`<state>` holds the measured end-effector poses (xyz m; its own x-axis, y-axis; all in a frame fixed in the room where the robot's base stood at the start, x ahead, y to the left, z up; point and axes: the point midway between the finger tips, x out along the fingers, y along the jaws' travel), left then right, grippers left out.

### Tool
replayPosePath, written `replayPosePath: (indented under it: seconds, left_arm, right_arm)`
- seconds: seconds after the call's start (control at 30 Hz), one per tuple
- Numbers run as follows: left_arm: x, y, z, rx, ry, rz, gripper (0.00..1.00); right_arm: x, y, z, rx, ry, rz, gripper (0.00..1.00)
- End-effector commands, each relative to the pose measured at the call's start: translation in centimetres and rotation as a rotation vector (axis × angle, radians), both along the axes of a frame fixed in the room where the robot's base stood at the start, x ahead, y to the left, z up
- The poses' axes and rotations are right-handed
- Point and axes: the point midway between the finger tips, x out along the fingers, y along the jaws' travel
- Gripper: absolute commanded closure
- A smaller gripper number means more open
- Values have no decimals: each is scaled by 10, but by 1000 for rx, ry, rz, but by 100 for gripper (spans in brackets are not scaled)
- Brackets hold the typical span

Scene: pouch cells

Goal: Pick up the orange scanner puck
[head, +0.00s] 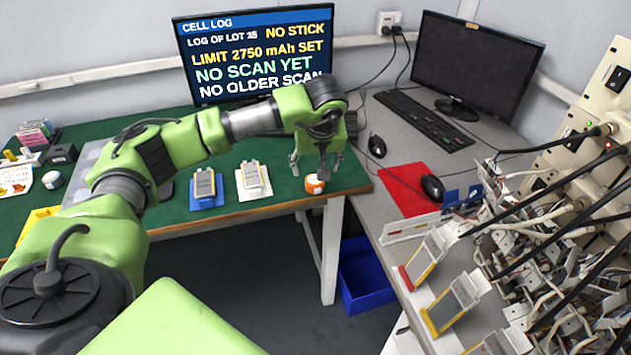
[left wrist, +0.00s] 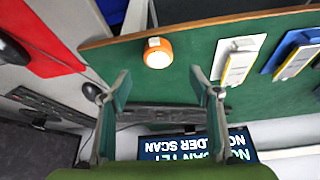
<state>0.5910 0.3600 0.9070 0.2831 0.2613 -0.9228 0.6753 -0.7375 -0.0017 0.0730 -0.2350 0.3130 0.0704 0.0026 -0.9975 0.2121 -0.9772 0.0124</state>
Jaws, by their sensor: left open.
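The orange scanner puck (head: 314,184) has a white top part and sits on the green table mat near its front right corner. My left gripper (head: 318,170) is open and empty, just above and behind the puck in the head view. In the left wrist view the puck (left wrist: 158,53) lies beyond the fingertips, between their lines, and my left gripper (left wrist: 163,82) shows both fingers spread apart. The puck is not touched by the fingers in that view. My right gripper is not in view.
A white cell holder (head: 254,182) and a blue one (head: 206,190) stand left of the puck. A red mat (head: 405,188) with a mouse (head: 433,188) lies on the grey desk to the right. The log screen (head: 255,55) stands behind. A blue bin (head: 364,277) is below.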

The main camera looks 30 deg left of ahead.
Motion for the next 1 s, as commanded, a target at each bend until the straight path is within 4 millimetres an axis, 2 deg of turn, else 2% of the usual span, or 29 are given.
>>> replayPosePath:
  seconds: [0.07, 0.17, 0.33, 0.47, 0.6, 0.7, 0.93, 0.97, 1.0]
  left_arm:
    - [3, 3, -13, -2, 3, 1, 43]
    - [7, 6, -23, -2, 1, 1, 43]
    - [9, 8, -33, -3, 1, 1, 43]
    - [13, 11, -50, -3, 4, 0, 43]
    - [18, 16, -69, -3, 1, 1, 43]
    - [21, 17, -76, -4, -1, 0, 43]
    - [21, 18, -77, -3, -1, -1, 43]
    - [21, 18, -77, -3, -1, -1, 49]
    - [21, 18, -77, -3, -1, -1, 59]
  right_arm:
    - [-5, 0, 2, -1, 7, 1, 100]
    - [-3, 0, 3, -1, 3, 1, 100]
    - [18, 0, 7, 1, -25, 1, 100]
    - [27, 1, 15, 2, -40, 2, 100]
    - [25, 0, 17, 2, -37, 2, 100]
    - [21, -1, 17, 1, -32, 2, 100]
    - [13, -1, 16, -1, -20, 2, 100]
    - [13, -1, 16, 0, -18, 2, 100]
    - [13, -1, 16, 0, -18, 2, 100]
